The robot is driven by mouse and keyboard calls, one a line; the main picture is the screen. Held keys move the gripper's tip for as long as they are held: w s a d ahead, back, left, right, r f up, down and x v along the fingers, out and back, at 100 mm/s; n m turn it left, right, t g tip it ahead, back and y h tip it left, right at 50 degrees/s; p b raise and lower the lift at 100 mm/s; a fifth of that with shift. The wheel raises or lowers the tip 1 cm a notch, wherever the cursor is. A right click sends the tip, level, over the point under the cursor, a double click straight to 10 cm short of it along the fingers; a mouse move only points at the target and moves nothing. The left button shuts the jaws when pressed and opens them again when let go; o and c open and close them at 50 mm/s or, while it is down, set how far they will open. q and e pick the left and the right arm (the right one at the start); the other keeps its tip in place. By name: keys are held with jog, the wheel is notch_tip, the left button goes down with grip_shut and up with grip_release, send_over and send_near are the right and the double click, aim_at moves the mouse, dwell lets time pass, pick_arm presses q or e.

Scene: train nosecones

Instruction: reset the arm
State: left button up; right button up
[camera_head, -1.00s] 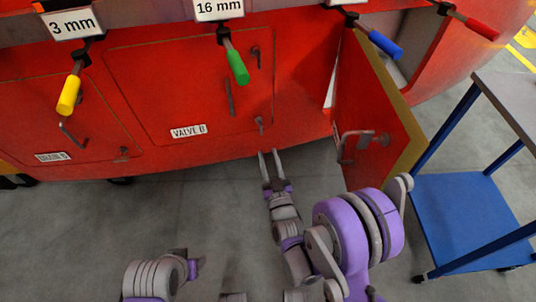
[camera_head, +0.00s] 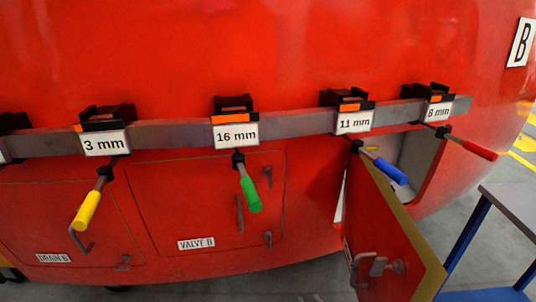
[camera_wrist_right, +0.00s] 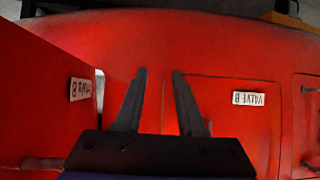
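My right gripper (camera_wrist_right: 160,72) shows in the right wrist view with its two dark fingers apart and nothing between them. It faces the red nosecone panel, between the open red door (camera_wrist_right: 45,95) at the left and the VALVE B label (camera_wrist_right: 249,99) at the right, which appears upside down. How far the fingertips are from the panel I cannot tell. In the head view neither gripper nor arm is clearly visible. My left gripper is in no current view.
The open door (camera_head: 395,240) juts out at the lower right of the head view. A rail (camera_head: 290,128) carries yellow (camera_head: 87,210), green (camera_head: 249,194), blue (camera_head: 390,172) and red (camera_head: 480,150) handled tools. A blue-legged table (camera_head: 465,240) stands at the right.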

jog(key=s+d+f+m+g+h, duration=0.1)
jog(key=s+d+g, duration=0.2)
jog(key=s, duration=0.8)
jog(key=s+d+f+m+g+h, duration=0.15)
jog(key=s+d+g, duration=0.25)
jog(key=s, duration=0.6)
pick_arm(q)
notch_tip(320, 180, up, 24)
jog(key=w+t+p, duration=0.1)
jog(key=p, duration=2)
jog(key=shift+w, duration=0.2)
pick_arm(e)
notch_tip(320, 180, up, 24)
jog(key=w+t, duration=0.1)
jog(key=shift+w+n, duration=0.35)
pick_arm(q)
jog(key=shift+s+r, duration=0.1)
jog(key=shift+s, duration=0.05)
pick_arm(e)
jog(key=shift+s+a+r+y, duration=0.1)
jog(key=shift+s+y, duration=0.05)
jog(key=shift+y, duration=0.1)
